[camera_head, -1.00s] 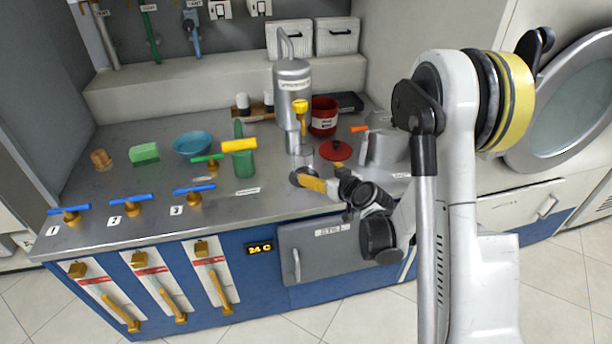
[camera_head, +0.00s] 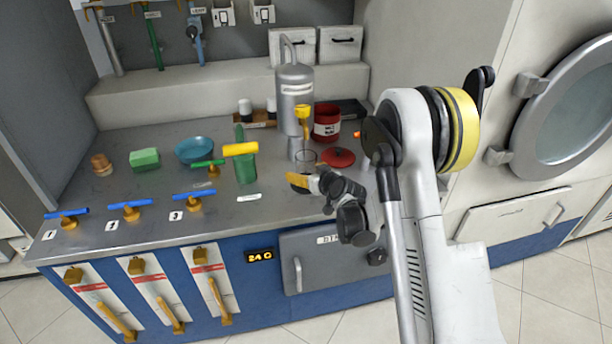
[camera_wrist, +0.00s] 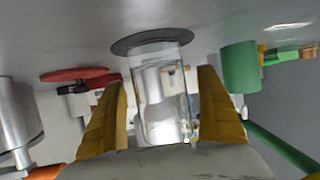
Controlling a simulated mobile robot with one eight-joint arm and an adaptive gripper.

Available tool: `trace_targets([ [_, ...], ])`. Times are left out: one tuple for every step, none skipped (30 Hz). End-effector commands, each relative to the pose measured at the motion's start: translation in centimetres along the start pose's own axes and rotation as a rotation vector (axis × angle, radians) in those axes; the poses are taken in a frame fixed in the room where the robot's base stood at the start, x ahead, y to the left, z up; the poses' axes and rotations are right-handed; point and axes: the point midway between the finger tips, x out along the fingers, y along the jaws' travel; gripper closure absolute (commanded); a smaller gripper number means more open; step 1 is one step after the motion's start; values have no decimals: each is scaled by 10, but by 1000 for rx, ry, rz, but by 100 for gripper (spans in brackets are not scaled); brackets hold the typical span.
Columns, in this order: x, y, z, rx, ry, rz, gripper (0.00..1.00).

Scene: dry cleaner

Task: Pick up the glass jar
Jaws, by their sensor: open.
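The glass jar (camera_wrist: 163,95) is clear and stands on a dark round disc (camera_wrist: 150,39) in the wrist view, which looks upside down. It lies between the two yellow fingers of my gripper (camera_wrist: 163,112), with a visible gap on each side. In the head view the glass jar (camera_head: 306,157) is partly hidden behind my gripper (camera_head: 304,183), at the counter beneath a yellow-handled tap. My gripper is open, and its fingers do not appear to touch the glass.
A red lid (camera_head: 338,157) lies to the right of the jar, with a red canister (camera_head: 326,120) behind it. A steel tank (camera_head: 295,98) rises behind. The front counter at left holds blue-handled valves (camera_head: 131,205).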

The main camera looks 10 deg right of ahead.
Motion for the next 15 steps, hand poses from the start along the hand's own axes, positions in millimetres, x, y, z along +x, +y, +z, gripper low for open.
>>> trace_targets([
  [0,0,0,0,0,0,15],
  [0,0,0,0,0,0,15],
  [0,0,0,0,0,0,21],
  [0,0,0,0,0,0,30],
  [0,0,0,0,0,0,39],
  [0,0,0,0,0,0,51],
  [0,0,0,0,0,0,60],
  [-1,0,0,0,0,0,70],
  [-1,0,0,0,0,0,81],
  [-1,0,0,0,0,0,81],
  [-1,0,-1,0,0,0,81],
  [-1,0,0,0,0,0,81],
  [-1,0,0,0,0,0,81],
  [-1,0,0,0,0,0,81],
  [-1,0,0,0,0,0,81],
])
